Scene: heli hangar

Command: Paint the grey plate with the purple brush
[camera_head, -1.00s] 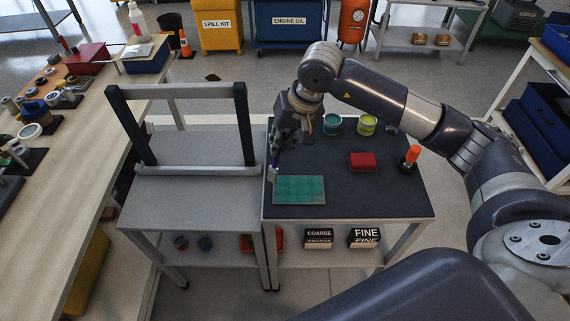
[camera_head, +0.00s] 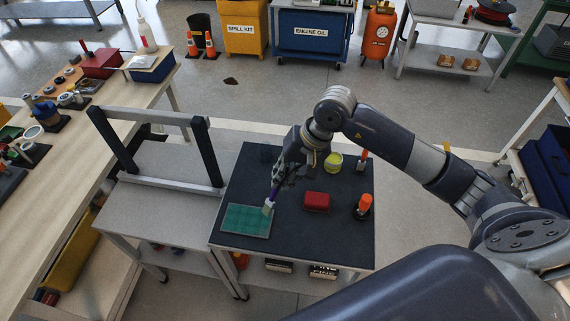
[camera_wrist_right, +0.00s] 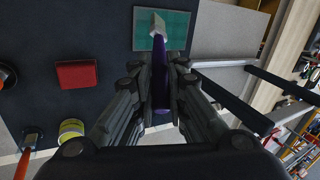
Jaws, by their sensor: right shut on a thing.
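The plate (camera_head: 240,222) lies flat on the dark table top. Its top looks teal green with a faint grid, with a thin pale edge. It also shows in the wrist view (camera_wrist_right: 178,40). My right gripper (camera_head: 280,178) is shut on the purple handle of the brush (camera_head: 275,190), above the table. The brush is tilted, and its pale bristles are at the plate's far right corner. In the wrist view the brush (camera_wrist_right: 160,75) points over the plate. I cannot tell whether the bristles touch it. My left gripper is not in view.
A yellow-green pot (camera_head: 333,163), a red block (camera_head: 316,202), and an orange-topped item (camera_head: 364,203) on a black base stand on the table. A grey frame (camera_head: 160,183) stands on the adjoining table at the left. A long workbench (camera_head: 90,165) with parts lies further left.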

